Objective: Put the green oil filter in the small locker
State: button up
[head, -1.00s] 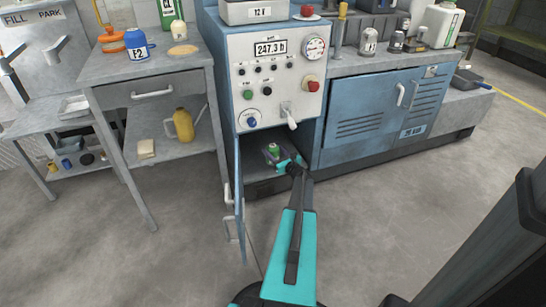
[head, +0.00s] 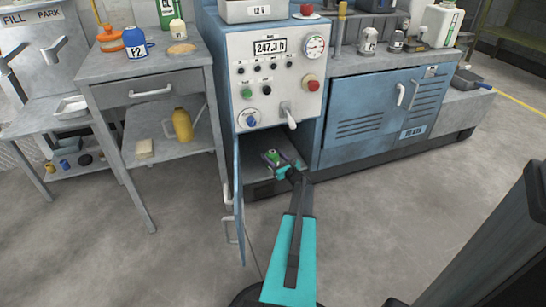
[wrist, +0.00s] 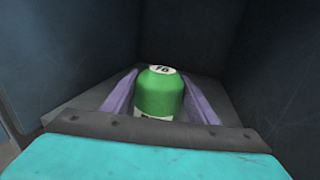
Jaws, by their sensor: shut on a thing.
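The green oil filter (wrist: 160,93) stands upright between the two purple fingers of my gripper (wrist: 162,105) in the wrist view. Its white top bears a dark mark, and its lower part is partly hidden by my gripper. In the head view the green filter (head: 272,156) shows small inside the small locker (head: 262,178), at the foot of the blue control cabinet. My gripper (head: 274,161) is shut on it there, low near the locker floor. I cannot tell whether the filter touches the floor. The locker door (head: 238,205) hangs open on the left.
The control panel (head: 270,75) with knobs and a handle is above the locker opening. A grey side table (head: 178,143) with a yellow jug (head: 182,125) stands left. A blue double-door cabinet (head: 370,120) stands right. The floor in front is clear.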

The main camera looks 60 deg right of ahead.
jog(key=o, duration=1.3)
jog(key=shift+f, duration=0.1)
jog(key=shift+r, duration=0.2)
jog(key=shift+s+a, duration=0.15)
jog(key=shift+s, duration=0.15)
jog(key=p+v, duration=0.3)
jog(key=v, duration=0.8)
jog(key=shift+s+f, duration=0.1)
jog(key=shift+s, duration=0.1)
jog(key=shift+w, duration=0.1)
